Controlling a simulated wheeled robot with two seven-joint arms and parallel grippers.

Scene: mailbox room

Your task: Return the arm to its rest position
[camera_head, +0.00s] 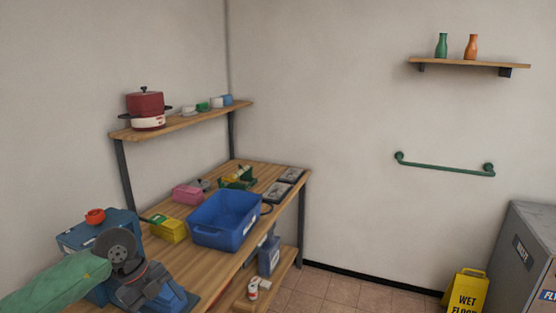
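My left arm (60,278) comes in from the lower left, with a green link, a dark grey round joint and a grey and blue part beyond it. This arm is in front of the near left end of the wooden workbench (215,258). I see no fingertips of my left gripper in this view. My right arm and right gripper do not show. I cannot see anything held.
A blue bin (224,220), yellow box (167,229) and pink box (187,194) stand on the bench. A blue box (98,230) is close behind my arm. A shelf (185,122) holds a red pot (145,107).

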